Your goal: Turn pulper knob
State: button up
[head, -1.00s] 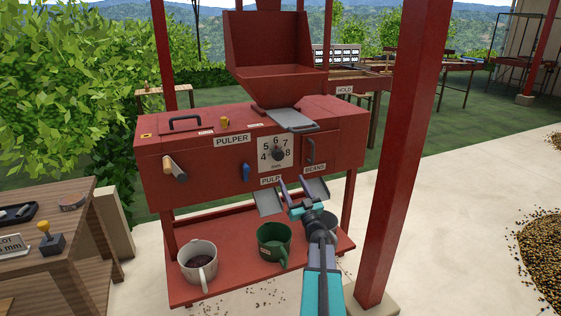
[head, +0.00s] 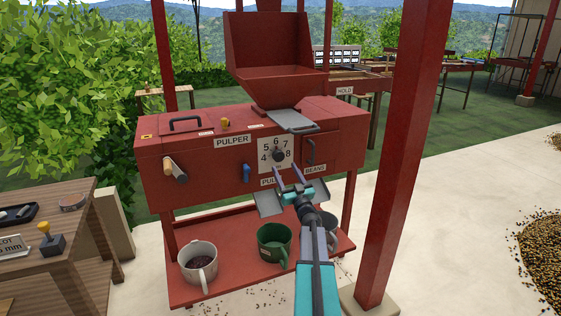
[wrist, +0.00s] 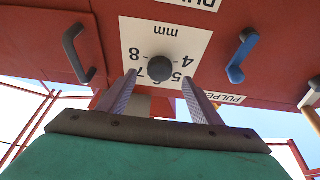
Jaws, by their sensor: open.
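The red pulper (head: 200,160) stands under a roof frame, with a hopper on top. Its dark round knob (head: 277,154) sits in the middle of a white dial plate numbered 4 to 8 in mm. In the wrist view the knob (wrist: 160,68) shows upside down, just beyond and between my fingertips. My gripper (head: 290,172) is open and empty, just below and in front of the dial. Its two fingers (wrist: 160,85) point at the dial plate, one to each side of the knob. I cannot tell whether they touch anything.
A blue lever (head: 246,173) and a black handle (head: 310,151) flank the dial. A white mug (head: 199,264) with dark contents and a green mug (head: 274,246) stand on the shelf below. A red post (head: 402,150) rises to the right of my arm.

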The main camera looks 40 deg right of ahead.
aim_at(281, 158)
jog(key=shift+x, duration=3.15)
jog(key=c, duration=1)
jog(key=shift+d, duration=0.15)
jog(key=shift+c, duration=0.3)
jog(key=shift+n, duration=0.4)
jog(key=n+y, duration=0.2)
jog(key=n, duration=0.1)
jog(key=n+y, duration=0.1)
jog(key=n, duration=0.3)
jog(key=shift+s+d+r+t+y, duration=0.1)
jog(key=shift+d+r+t+y, duration=0.1)
jog(key=shift+t+y, duration=0.2)
jog(key=shift+s+n+g+y+p, duration=0.1)
jog(key=shift+n+g+y+p, duration=0.15)
jog(key=shift+n+y, duration=0.85)
jog(key=shift+n+g+y+p, duration=0.2)
jog(key=shift+n+y, duration=0.1)
jog(key=shift+n, duration=1.6)
